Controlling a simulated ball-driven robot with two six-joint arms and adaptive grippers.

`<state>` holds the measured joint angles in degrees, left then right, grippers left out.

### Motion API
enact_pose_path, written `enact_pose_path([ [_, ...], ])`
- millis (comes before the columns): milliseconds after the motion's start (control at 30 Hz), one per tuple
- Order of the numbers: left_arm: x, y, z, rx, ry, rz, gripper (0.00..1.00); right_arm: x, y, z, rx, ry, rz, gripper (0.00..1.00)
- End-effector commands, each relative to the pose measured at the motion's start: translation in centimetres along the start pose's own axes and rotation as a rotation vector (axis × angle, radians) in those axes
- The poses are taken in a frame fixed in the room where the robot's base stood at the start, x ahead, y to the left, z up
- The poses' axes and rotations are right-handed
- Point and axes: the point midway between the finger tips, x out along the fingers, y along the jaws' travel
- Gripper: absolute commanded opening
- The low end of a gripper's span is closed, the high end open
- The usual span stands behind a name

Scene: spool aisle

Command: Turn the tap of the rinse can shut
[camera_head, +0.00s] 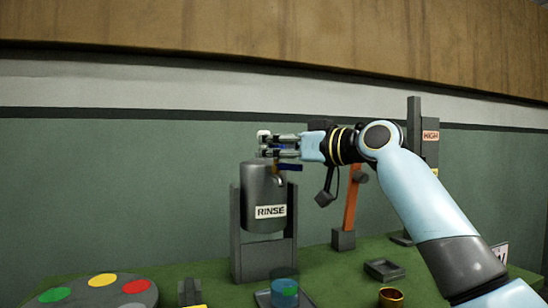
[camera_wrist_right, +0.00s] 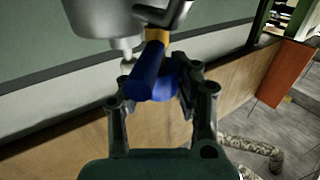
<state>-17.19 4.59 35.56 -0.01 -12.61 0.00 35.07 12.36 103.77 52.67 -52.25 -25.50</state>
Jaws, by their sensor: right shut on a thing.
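The rinse can (camera_head: 256,192) is a grey cylinder with a RINSE label, held upright in a grey stand. Its tap has a blue handle (camera_wrist_right: 146,76) and a brass-coloured stem (camera_wrist_right: 157,36). In the head view, a small blue part of the tap (camera_head: 291,167) shows below my right gripper (camera_head: 268,146), which hides much of it. In the right wrist view, the fingers of my right gripper (camera_wrist_right: 160,84) are shut on the blue handle. My left gripper is not seen.
A blue see-through cup (camera_head: 284,291) stands below the can at the table's front. A palette with coloured discs (camera_head: 102,281) lies left. An orange post (camera_head: 352,203) stands behind my right arm.

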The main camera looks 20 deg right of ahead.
Motion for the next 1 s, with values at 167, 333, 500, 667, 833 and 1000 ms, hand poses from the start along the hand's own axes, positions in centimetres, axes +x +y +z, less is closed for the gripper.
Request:
enact_pose_path([
  [167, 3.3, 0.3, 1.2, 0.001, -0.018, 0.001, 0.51, 0.1, 0.3, 0.7, -0.002, 0.002, -0.163, 0.0],
  [333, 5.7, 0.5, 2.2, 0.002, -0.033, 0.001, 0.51, 0.1, 0.3, 0.6, 0.001, 0.003, -0.326, 0.0],
  [500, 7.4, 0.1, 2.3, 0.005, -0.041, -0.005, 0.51, 0.1, 0.3, 0.4, 0.002, 0.005, -0.482, 0.0],
  [667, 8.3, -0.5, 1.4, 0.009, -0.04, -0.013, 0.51, 0.1, 0.2, 0.2, 0.002, 0.006, -0.61, 0.0],
  [833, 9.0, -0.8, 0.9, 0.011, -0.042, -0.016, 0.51, 0.1, 0.2, 0.1, 0.002, 0.006, -0.717, 0.0],
  [1000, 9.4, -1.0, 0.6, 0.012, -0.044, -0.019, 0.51, 0.0, 0.1, -0.1, 0.001, 0.006, -0.789, 0.0],
])
